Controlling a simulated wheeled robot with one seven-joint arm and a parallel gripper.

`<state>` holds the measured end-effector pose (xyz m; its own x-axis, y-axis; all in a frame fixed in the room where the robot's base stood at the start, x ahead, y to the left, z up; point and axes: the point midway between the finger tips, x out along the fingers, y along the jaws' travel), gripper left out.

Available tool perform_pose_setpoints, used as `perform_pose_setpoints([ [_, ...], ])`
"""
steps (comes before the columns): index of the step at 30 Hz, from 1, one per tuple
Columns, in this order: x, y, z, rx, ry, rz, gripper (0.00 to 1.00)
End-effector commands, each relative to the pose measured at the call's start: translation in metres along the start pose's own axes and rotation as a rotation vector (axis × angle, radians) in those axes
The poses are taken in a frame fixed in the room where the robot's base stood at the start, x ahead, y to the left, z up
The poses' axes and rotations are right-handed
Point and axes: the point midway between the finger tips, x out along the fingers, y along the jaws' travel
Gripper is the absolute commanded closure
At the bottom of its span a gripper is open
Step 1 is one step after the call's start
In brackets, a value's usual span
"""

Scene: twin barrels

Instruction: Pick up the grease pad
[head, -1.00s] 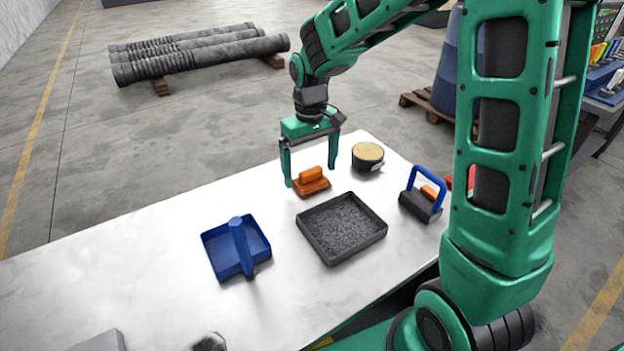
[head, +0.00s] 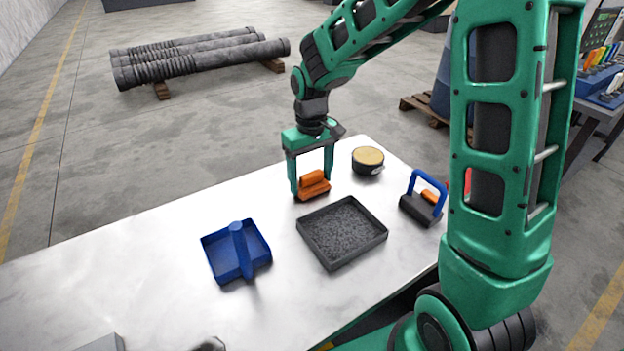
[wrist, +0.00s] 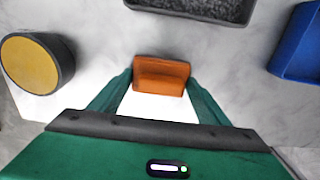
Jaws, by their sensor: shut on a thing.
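My gripper (head: 313,185) points down at the far side of the pale table. It is shut on an orange pad (head: 315,189) with a raised block-shaped grip on top. In the wrist view the orange pad (wrist: 161,76) sits between the two green fingertips (wrist: 161,84), with one at each end of it. A dark band shows under the pad in the head view. I cannot tell if this is its underside or a shadow, nor whether the pad is clear of the table. No label shows which thing is the grease pad.
A black tray (head: 373,245) of grey grit lies just in front of the pad. A round tub (head: 368,160) with a tan top stands right of the gripper. A blue-handled block (head: 424,204) is farther right. A blue scoop-like tray (head: 212,258) is at left.

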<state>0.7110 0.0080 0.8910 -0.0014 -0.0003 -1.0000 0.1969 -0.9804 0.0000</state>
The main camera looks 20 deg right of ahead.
Motion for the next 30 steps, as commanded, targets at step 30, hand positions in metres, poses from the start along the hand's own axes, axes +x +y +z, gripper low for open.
perform_pose_setpoints([
  [30, -0.106, -0.107, -0.036, 0.001, 0.001, 0.000, 0.53],
])
